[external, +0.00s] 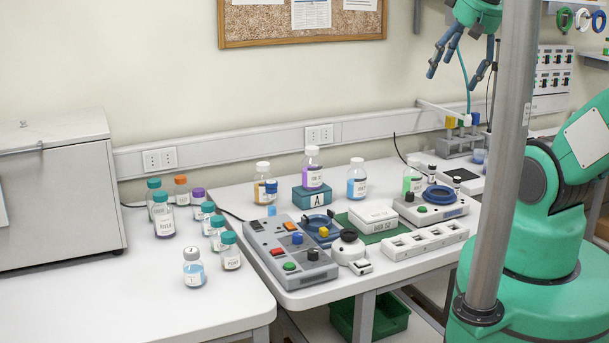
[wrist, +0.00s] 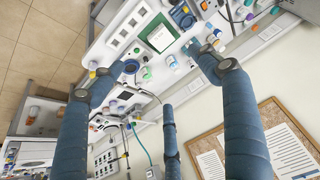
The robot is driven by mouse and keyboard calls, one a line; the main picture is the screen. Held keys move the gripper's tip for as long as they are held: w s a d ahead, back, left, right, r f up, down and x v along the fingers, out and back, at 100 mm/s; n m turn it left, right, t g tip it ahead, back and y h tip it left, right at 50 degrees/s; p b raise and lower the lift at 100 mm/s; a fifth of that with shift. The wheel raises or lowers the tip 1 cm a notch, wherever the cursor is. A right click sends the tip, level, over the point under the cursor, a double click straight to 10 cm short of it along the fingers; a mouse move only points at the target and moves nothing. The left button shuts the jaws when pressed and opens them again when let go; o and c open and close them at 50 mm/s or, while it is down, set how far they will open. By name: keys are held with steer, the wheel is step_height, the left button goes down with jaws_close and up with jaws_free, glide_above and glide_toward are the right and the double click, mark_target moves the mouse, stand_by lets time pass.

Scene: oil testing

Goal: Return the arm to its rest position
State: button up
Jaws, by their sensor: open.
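My gripper (external: 463,58) is raised high in the external view, near the wall at the upper right. Its blue-grey fingers hang spread apart with nothing between them. In the wrist view my gripper (wrist: 155,85) shows its fingers wide open, with the bench far beyond the tips. My green arm (external: 560,170) stands at the right of the external view, partly hidden by a grey pole (external: 503,150).
The white bench (external: 245,205) below carries several bottles, a grey control box (external: 290,255), a teal block (external: 313,197) marked A and a white box (external: 372,215). A cork board (external: 265,25) hangs on the wall. The air around my gripper looks clear.

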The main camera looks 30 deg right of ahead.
step_height(320, 180, down, 14)
steer(key=b, duration=1.3)
